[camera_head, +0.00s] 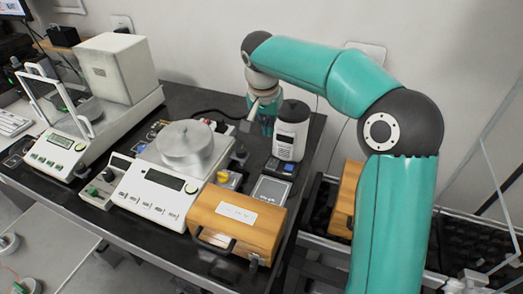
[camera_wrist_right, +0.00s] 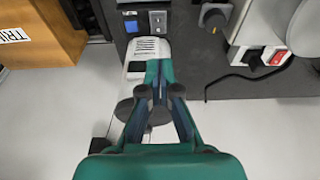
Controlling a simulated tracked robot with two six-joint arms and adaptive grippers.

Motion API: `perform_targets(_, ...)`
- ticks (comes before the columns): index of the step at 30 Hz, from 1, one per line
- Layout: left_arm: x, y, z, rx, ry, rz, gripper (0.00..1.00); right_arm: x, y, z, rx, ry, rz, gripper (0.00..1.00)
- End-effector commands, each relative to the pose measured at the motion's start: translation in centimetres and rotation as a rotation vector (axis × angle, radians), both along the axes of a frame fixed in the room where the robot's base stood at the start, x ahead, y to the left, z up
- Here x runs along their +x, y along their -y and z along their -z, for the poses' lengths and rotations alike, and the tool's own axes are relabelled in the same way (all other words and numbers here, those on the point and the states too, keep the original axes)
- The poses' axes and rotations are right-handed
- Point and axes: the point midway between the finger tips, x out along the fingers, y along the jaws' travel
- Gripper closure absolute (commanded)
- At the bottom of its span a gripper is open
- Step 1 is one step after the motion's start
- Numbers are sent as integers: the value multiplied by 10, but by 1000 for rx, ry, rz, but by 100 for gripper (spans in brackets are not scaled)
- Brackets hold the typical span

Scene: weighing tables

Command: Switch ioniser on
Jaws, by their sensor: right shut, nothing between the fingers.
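The ioniser looks to be the upright white and black unit (camera_head: 290,133) at the back right of the table in the head view. My left gripper is not in view.
A balance with a round pan (camera_head: 186,146) stands left of the unit. A wooden box (camera_head: 238,218) stands in front. Another balance with a white housing (camera_head: 118,68) is at far left. In the wrist view a red rocker (camera_wrist_right: 279,57) and a black cable (camera_wrist_right: 235,78) lie at right.

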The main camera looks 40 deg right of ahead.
Motion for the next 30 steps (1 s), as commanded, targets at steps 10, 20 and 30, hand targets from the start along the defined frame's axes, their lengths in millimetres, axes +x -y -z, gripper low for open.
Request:
perform_targets(10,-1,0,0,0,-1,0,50,-6,7,0,1,-1,16,100)
perform_targets(20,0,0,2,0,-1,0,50,-5,11,18,0,-4,17,100)
perform_targets(30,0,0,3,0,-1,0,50,1,25,82,1,-6,19,100)
